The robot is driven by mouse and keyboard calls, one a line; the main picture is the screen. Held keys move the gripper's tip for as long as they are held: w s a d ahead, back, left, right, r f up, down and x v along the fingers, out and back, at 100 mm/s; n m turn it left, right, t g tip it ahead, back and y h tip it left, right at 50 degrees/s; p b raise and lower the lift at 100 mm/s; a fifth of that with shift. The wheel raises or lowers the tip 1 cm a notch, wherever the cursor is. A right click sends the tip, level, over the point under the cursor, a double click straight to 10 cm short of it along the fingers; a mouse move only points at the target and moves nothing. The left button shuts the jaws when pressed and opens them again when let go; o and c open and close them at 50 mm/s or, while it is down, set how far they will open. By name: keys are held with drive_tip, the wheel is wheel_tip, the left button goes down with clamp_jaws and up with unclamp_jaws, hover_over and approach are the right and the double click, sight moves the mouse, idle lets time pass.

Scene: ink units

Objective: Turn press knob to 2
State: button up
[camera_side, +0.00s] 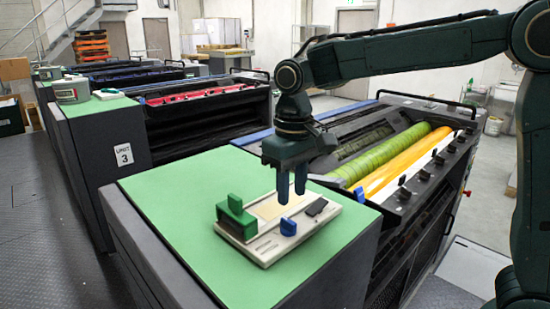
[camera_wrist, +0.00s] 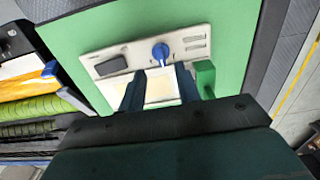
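A blue knob (camera_side: 288,227) sits on the front part of a cream control panel (camera_side: 265,251). It also shows in the wrist view (camera_wrist: 161,53), with a pale mark on it. I cannot read any numbers around it. My gripper (camera_side: 292,197) points down above the panel. Its two dark fingers stand apart with nothing between them, and in the wrist view (camera_wrist: 160,72) their tips lie just below the knob in the picture. The fingers look apart from the knob; their exact height over the panel is hard to tell.
A green block with an upright tab (camera_side: 236,222) is at the panel's left end. A dark switch (camera_side: 316,207) is at its right end. The panel lies on a green top (camera_side: 170,200) with clear room around it. Green and orange rollers (camera_side: 395,155) are to the right.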

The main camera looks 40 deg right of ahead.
wheel_tip(320, 180, up, 7)
idle(0.3)
idle(0.4)
drive_tip(key=s+d+f+t, duration=0.2)
drive_tip(key=s+d, duration=0.3)
drive_tip(key=s, duration=0.5)
drive_tip(key=s+d+f+t, duration=0.3)
drive_tip(key=s+d+f, duration=0.1)
drive_tip(key=s, duration=0.7)
drive_tip(key=shift+s+d+f+t, duration=0.15)
drive_tip(key=shift+s+d+t, duration=0.05)
drive_tip(key=shift+d+t, duration=0.15)
